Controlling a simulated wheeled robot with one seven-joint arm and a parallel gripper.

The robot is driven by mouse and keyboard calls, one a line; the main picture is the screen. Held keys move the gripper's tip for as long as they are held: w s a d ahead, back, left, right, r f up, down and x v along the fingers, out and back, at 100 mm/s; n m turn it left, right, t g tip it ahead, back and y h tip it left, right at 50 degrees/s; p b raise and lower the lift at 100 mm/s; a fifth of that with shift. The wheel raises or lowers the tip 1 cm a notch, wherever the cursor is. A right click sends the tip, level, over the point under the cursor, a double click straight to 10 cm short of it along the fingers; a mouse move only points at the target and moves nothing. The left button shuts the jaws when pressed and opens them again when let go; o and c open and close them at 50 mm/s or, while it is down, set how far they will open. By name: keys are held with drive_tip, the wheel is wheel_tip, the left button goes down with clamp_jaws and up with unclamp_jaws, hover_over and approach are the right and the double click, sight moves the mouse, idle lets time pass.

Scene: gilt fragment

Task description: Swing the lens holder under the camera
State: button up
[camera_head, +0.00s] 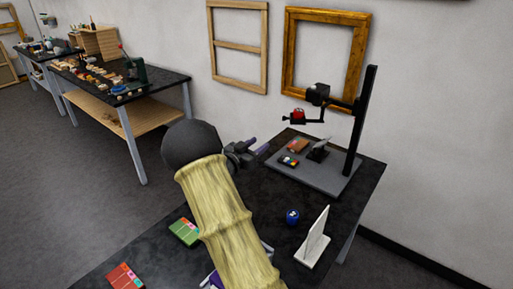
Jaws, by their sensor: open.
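A copy stand (362,130) with a tall black column rises from a grey base plate at the right of the near table. A small black camera (318,93) is on its upper arm. Just below the camera is a black arm with a red part (297,114), which looks like the lens holder; it reaches out to the left. Whether it lies directly under the camera is hard to tell. My gripper (257,147) is open and empty, left of the stand and lower in the picture than the holder, apart from it. My pale-sleeved arm hides part of the table.
On the base plate (330,180) lie a brown piece (298,145), a colour card (288,161) and a dark wedge (318,151). Frames hang on the wall behind.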

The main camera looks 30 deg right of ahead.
drive_tip(key=shift+a, duration=0.1)
drive_tip(key=c, duration=0.6)
drive_tip(key=shift+w+a+n+t+y, duration=0.3)
drive_tip(key=shift+t+y, duration=0.1)
clamp_jaws()
drive_tip(key=s+a+f+n+t+y, duration=0.2)
drive_tip(key=a+n+y, duration=0.2)
drive_tip(key=a+y, duration=0.45)
drive_tip(key=s+a+f+n+t+y, duration=0.1)
drive_tip(key=s+a+n+y, duration=0.3)
drive_tip(key=a, duration=0.7)
drive_tip(key=s+a+f+n+g+y, duration=0.1)
drive_tip(key=s+a+n+g, duration=0.1)
drive_tip(key=s, duration=0.4)
drive_tip(key=s+a+f+n+g+y, duration=0.1)
drive_tip(key=s+a+n+g, duration=0.1)
drive_tip(key=s+a, duration=0.2)
drive_tip(key=s+a+f+n+g+y, duration=0.1)
drive_tip(key=s+a+n+g+y, duration=0.1)
drive_tip(key=s, duration=0.8)
drive_tip(key=shift+a, duration=0.5)
drive_tip(key=shift+w, duration=0.1)
